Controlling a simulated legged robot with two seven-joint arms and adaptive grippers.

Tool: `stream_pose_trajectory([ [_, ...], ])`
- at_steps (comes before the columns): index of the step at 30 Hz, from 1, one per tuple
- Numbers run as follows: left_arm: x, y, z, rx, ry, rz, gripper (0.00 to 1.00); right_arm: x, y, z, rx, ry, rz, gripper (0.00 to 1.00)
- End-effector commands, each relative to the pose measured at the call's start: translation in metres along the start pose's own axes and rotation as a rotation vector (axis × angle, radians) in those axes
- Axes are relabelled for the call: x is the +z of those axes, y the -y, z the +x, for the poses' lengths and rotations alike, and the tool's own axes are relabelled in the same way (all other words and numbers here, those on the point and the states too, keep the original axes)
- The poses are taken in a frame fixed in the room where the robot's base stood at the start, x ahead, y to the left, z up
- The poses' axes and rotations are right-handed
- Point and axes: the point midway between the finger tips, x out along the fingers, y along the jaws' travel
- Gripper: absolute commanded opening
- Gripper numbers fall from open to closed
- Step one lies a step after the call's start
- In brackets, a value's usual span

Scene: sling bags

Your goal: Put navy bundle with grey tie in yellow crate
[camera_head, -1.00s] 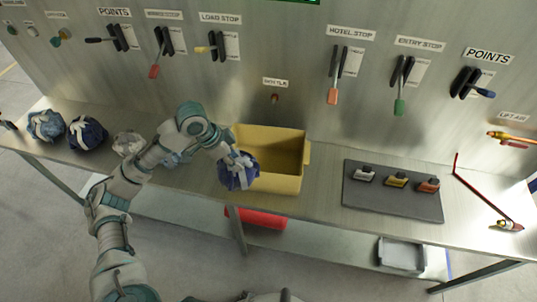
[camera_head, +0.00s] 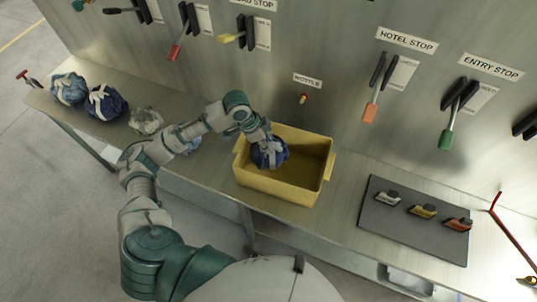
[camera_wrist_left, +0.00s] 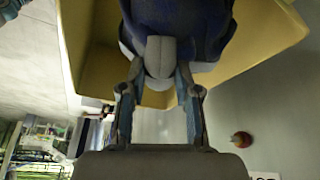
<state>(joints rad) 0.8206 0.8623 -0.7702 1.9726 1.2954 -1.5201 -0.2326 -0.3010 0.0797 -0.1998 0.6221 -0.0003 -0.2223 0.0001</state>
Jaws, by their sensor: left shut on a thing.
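A navy bundle with a grey tie (camera_head: 268,153) is held by my left gripper (camera_head: 262,138) at the left part of the yellow crate (camera_head: 275,188). It overlaps the crate's opening in the head view; whether it touches the crate floor I cannot tell. In the left wrist view the navy cloth (camera_wrist_left: 205,22) fills the top middle, and my left gripper's fingers (camera_wrist_left: 160,75) are shut on the grey tie, with yellow crate walls (camera_wrist_left: 255,45) around it. A second navy bundle with a pale tie (camera_head: 105,102) sits at the bench's left. My right gripper is not in view.
A blue bundle (camera_head: 68,88) and a grey-white bundle (camera_head: 146,120) stand on the bench (camera_head: 215,178) at left. A dark mat (camera_head: 415,232) with several small blocks lies right of the crate. A panel with levers (camera_head: 372,95) rises behind.

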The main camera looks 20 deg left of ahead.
Motion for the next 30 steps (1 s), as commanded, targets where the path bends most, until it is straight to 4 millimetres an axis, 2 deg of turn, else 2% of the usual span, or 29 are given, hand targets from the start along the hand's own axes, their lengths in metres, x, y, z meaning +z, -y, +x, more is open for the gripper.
stream_pose_trajectory([
  [4, 0.01, -0.001, 0.022, -0.003, -0.003, 0.0, 0.0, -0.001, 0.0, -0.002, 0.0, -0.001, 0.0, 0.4],
  [11, 0.013, -0.002, 0.037, -0.006, -0.003, 0.002, 0.0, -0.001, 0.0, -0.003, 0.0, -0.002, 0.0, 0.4],
  [19, 0.027, 0.0, 0.067, -0.003, -0.003, 0.0, 0.0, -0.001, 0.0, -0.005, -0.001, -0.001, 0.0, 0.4],
  [29, 0.029, 0.0, 0.07, -0.004, -0.004, 0.001, 0.0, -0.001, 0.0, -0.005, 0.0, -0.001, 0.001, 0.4],
  [30, 0.031, -0.001, 0.072, -0.002, -0.001, 0.0, 0.37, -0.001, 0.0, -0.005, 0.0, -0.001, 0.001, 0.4],
])
